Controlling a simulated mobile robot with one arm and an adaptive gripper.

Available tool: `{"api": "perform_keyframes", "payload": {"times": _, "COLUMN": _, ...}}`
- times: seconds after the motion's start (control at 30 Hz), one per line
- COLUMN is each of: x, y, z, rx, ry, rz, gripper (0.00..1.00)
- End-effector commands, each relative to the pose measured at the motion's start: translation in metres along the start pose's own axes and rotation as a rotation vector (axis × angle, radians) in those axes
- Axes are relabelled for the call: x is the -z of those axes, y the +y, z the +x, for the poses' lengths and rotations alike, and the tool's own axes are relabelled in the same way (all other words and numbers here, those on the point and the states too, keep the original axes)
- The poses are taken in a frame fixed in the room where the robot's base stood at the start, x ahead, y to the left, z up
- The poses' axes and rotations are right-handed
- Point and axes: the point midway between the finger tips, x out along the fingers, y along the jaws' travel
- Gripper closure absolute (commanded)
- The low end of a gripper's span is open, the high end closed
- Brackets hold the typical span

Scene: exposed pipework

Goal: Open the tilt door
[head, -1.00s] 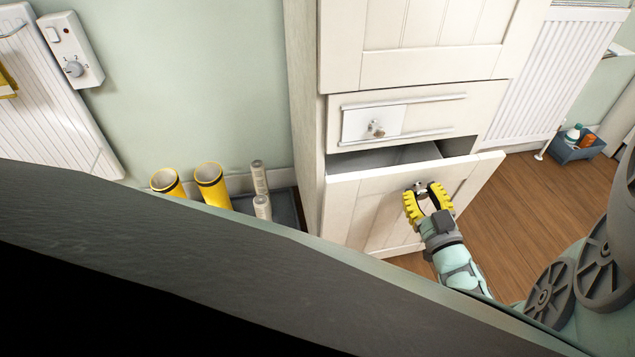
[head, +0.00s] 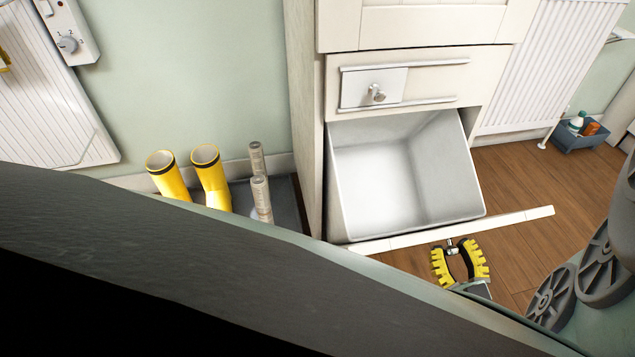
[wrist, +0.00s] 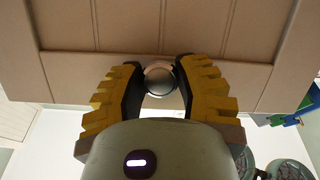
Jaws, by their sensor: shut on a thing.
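The tilt door (head: 520,219) at the bottom of the cream cabinet is tipped far forward. In the head view I see mostly its top edge, and a white bin interior (head: 400,185) shows behind it. My gripper (head: 455,246) is at the door's front, its yellow toothed fingers closed around the round metal knob (head: 450,245). In the wrist view the knob (wrist: 160,77) sits between the fingertips (wrist: 160,80), against the panelled door front (wrist: 190,25). The door's lower front is hidden in the head view.
Above is a drawer front with a sliding plate and knob (head: 377,93). Yellow boots (head: 210,180) stand in a tray at the left. A blue-grey caddy with bottles (head: 578,135) is by the radiator (head: 550,70).

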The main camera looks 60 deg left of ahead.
Motion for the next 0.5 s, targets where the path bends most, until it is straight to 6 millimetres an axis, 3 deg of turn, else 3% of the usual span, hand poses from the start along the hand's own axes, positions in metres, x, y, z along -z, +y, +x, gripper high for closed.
{"api": "perform_keyframes", "payload": {"times": 0.37, "x": -0.0018, "y": -0.0008, "z": -0.0007, "rx": 0.003, "ry": -0.003, "rz": 0.000, "gripper": 1.00}}
{"api": "perform_keyframes", "payload": {"times": 0.4, "x": -0.0018, "y": -0.0009, "z": -0.0007, "rx": 0.003, "ry": -0.003, "rz": 0.001, "gripper": 0.63}}
{"api": "perform_keyframes", "payload": {"times": 0.5, "x": -0.0016, "y": -0.0009, "z": -0.0006, "rx": 0.003, "ry": -0.002, "rz": 0.001, "gripper": 0.53}}
